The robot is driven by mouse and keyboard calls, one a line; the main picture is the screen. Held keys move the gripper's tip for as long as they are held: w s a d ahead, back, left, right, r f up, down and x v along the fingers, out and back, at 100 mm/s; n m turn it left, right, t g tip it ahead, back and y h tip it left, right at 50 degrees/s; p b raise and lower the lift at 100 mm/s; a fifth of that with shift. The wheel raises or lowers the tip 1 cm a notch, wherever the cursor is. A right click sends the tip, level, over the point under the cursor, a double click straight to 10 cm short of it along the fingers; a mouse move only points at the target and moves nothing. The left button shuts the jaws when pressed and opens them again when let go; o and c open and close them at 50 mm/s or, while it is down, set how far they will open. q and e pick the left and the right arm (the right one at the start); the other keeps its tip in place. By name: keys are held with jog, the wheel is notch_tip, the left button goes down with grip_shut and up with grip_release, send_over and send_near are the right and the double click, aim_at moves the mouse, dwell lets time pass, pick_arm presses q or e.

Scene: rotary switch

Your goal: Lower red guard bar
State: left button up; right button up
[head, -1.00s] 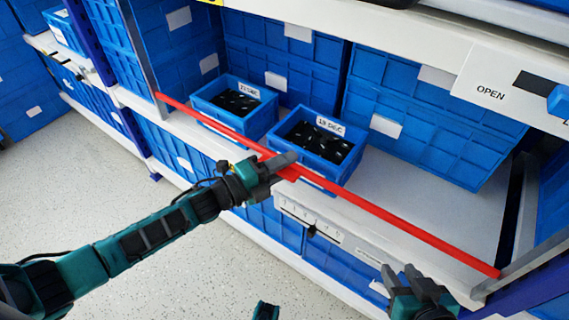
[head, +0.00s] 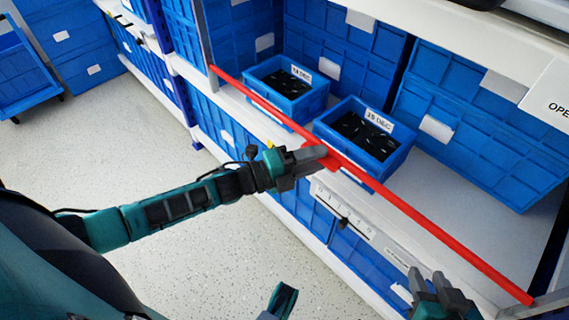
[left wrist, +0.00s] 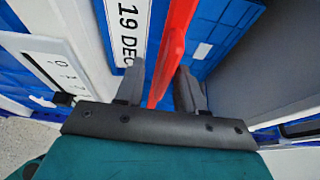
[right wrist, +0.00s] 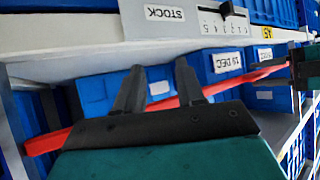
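The red guard bar (head: 428,220) slants across the open front of the shelf, passing in front of two blue bins. In the head view my left gripper (head: 312,160) is at the small red tab near the bar's middle. In the left wrist view the red bar (left wrist: 172,55) runs between the two spread fingers (left wrist: 162,92), with a gap beside it. My right gripper (head: 438,288) is below the bar's right part, apart from it. In the right wrist view its fingers (right wrist: 158,85) are open and empty, with the bar (right wrist: 228,84) behind them.
Blue bins (head: 285,85) and (head: 366,138) with dark items stand behind the bar on the shelf. A slider scale (head: 342,212) is on the shelf edge below. Large blue crates fill the shelf's back. The speckled floor (head: 200,270) at left is open.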

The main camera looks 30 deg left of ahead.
pick_arm(q)
jog(key=p+v, duration=0.1)
jog(key=v, duration=0.8)
jog(key=shift+s+a, duration=0.2)
jog(key=shift+a, duration=0.05)
jog(key=shift+d, duration=0.1)
